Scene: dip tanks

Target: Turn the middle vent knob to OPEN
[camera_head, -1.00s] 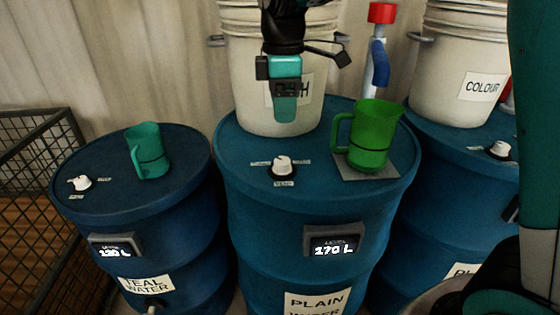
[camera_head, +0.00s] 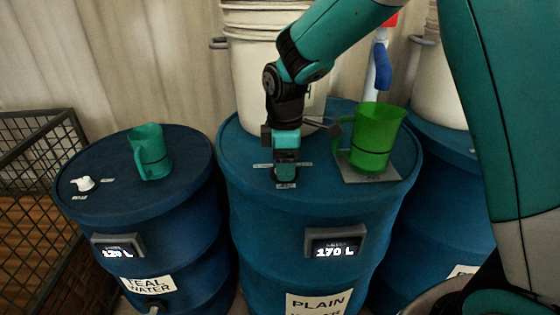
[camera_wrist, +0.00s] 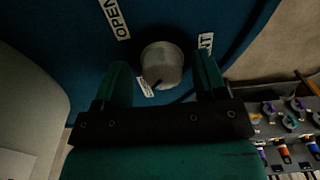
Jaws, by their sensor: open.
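The middle vent knob (camera_wrist: 162,64) is a round, pale knob on top of the middle blue drum (camera_head: 245,195). In the wrist view it lies between the two fingers of my gripper (camera_wrist: 165,78), with a gap showing on the left side. The gripper is open around it. An OPEN label (camera_wrist: 114,17) lies up and left of the knob, and a partly hidden label ending in NT (camera_wrist: 205,45) lies to its right. In the head view my gripper (camera_head: 286,175) comes down over the knob and hides it. The knob's pointer direction cannot be made out clearly.
A green jug (camera_head: 372,138) stands on a grey plate (camera_head: 395,174), close right of my gripper. A white bucket (camera_head: 245,85) stands behind it. The left drum (camera_head: 110,208) carries a teal jug (camera_head: 150,152) and a white knob (camera_head: 84,184). A wire cage (camera_head: 35,150) is far left.

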